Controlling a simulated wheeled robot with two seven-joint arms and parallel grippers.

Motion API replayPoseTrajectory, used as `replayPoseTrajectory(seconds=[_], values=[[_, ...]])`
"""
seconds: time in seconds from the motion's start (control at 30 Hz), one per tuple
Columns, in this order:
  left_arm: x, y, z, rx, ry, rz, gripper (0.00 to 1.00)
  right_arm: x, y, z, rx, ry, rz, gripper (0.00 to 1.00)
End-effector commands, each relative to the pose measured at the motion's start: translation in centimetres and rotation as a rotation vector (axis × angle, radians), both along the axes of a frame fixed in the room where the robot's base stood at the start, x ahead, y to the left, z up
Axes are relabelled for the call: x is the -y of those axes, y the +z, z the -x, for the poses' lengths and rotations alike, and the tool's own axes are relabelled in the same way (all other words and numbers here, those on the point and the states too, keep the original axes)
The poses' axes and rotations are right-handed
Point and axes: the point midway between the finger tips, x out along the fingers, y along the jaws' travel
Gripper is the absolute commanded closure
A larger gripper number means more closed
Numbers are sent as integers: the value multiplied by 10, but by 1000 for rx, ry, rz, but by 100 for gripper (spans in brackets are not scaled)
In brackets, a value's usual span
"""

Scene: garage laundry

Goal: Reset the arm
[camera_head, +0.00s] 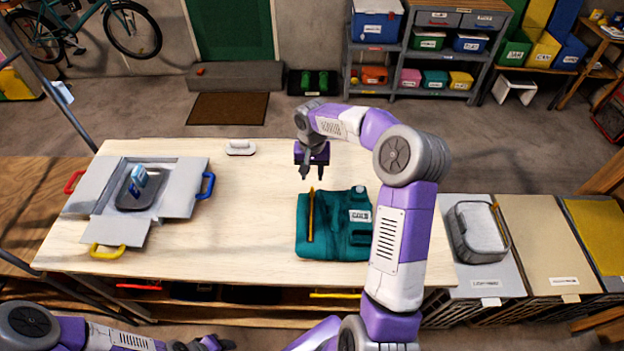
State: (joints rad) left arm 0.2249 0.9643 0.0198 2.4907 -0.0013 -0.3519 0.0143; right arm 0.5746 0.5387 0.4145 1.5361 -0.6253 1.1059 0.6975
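My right arm rises from the bottom and bends over the wooden table. My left arm lies low at the bottom left, in front of the table. Its gripper (222,344) is at the bottom edge, small and partly cut off, so I cannot tell whether it is open.
The table (232,225) holds a grey folding board (92,187) with coloured handles and a white-handled tool (240,147). Lidded hampers (483,270) stand on the right, one with a grey basket (478,231) on top. The table's middle is clear.

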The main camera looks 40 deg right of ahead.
Motion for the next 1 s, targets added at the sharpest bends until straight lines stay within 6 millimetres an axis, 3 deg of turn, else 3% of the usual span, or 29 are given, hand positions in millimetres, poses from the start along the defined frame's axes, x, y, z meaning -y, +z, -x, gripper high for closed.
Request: replayPoseTrajectory(seconds=[0.13,0.67,0.77,1.0], values=[[0,1,0,0,0,0,57,0,9,0,0,1,-1,62],[0,2,0,0,0,0,57,0,10,0,0,1,-1,62],[0,12,0,0,0,0,57,0,20,0,0,1,-1,62],[0,57,0,0,0,0,57,0,66,0,0,1,-1,62]])
